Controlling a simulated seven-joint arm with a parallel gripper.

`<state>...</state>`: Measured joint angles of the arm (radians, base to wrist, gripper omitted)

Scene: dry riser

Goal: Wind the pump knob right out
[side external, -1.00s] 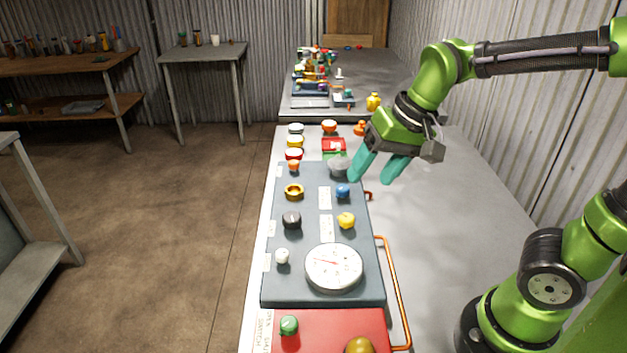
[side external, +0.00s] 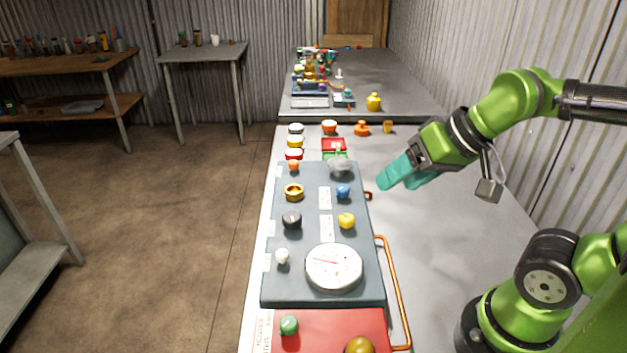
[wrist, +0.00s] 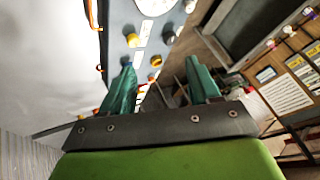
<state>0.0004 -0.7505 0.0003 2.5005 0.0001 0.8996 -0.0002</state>
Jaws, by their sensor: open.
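The grey-blue panel (side external: 308,270) lies on the bench with several knobs on it. A blue knob (side external: 342,191), a yellow knob (side external: 346,220), a black knob (side external: 291,220), a white knob (side external: 282,256) and a gold ring-shaped part (side external: 294,192) show. A pale grey rounded part (side external: 340,166) is at the far end. No readable label shows which one is the pump knob. My gripper (side external: 394,184) is open and empty, to the right of the panel and apart from it.
A round white gauge (side external: 334,267) is on the near part of the panel. An orange rail (side external: 393,290) runs along its right side. A red box (side external: 320,333) stands nearest. Several coloured pots sit beyond the panel. The bench to the right is clear.

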